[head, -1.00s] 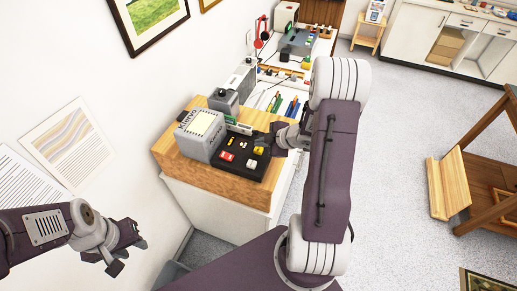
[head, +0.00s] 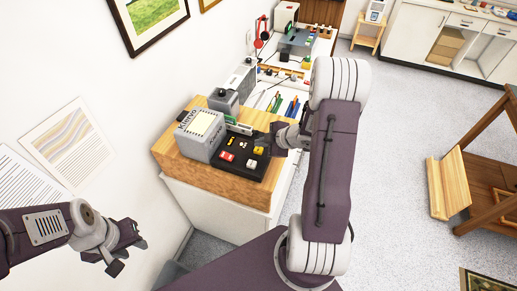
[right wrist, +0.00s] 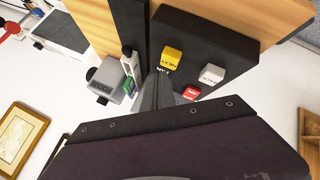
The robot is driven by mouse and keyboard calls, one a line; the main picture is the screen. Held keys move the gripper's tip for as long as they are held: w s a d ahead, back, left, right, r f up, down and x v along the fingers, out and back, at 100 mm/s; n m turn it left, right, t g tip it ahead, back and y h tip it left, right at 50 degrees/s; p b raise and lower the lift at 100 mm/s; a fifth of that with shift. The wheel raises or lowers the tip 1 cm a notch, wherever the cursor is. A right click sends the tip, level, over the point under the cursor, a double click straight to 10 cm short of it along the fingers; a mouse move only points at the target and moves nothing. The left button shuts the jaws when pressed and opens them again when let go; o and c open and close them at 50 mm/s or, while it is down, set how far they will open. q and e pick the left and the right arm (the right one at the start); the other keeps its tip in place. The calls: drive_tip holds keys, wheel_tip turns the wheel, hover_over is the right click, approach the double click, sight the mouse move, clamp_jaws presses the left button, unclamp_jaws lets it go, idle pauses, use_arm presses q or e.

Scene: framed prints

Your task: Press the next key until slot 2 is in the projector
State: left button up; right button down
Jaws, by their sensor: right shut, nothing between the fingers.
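The grey projector (head: 203,133) stands on a wooden-topped cabinet in the head view. Beside it lies a black key panel (head: 224,170) with red, yellow and white keys. The right wrist view shows the yellow key (right wrist: 172,57), whose label looks like NEXT, a white key (right wrist: 211,74) and a red key (right wrist: 190,93). My right gripper (right wrist: 158,88) is shut and empty, its tips close to the yellow key; I cannot tell whether they touch it. Which slot is in the projector is not readable. My left gripper (head: 127,256) is open and empty, away from the cabinet.
A smaller grey box (head: 224,101) and a green-and-white piece (head: 240,127) stand next to the panel. Pens and other items fill the counter behind. The wall with framed prints is at the left; open floor lies at the right.

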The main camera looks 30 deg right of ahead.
sight(261, 150)
drive_tip(key=shift+f, duration=0.4)
drive_tip(key=shift+f+b, duration=0.9)
drive_tip(key=shift+b, duration=0.1)
idle(0.6)
drive_tip(key=shift+r, duration=0.15)
drive_tip(key=shift+r+p, duration=1.15)
drive_tip(key=shift+p, duration=0.15)
wheel_tip(261, 150, up, 5)
drive_tip(key=p, duration=0.5)
drive_tip(key=shift+r, duration=0.15)
